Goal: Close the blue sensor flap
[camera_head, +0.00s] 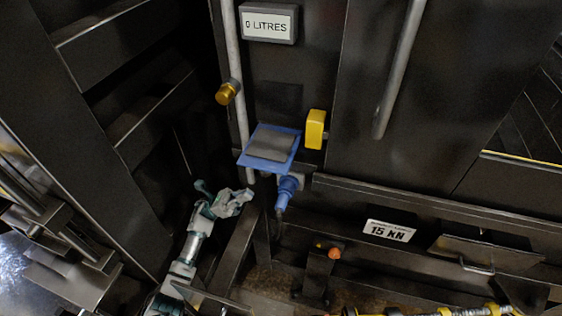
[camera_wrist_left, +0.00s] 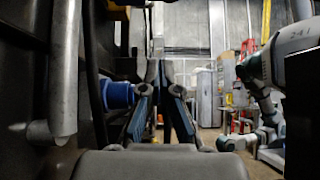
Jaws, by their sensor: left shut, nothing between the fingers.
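The blue sensor flap (camera_head: 287,138) sticks out from the dark machine wall in the head view. It is a square blue plate with a grey panel on its upper face, and it looks raised away from the wall. A blue round connector (camera_head: 287,188) with a cable sits just below it; a blue cylinder (camera_wrist_left: 118,95) also shows in the left wrist view. My left gripper (camera_head: 226,200) is below and left of the flap, apart from it. It is shut and empty; its fingers fill the middle of the left wrist view (camera_wrist_left: 161,84). My right gripper cannot be made out.
A yellow block (camera_head: 315,129) is right of the flap. A brass-ended knob (camera_head: 228,92) and a vertical pipe (camera_head: 236,60) are to its left. A "0 LITRES" display (camera_head: 268,23) is above. An orange button (camera_head: 334,254) and a "15 KN" sign (camera_head: 389,231) are lower right.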

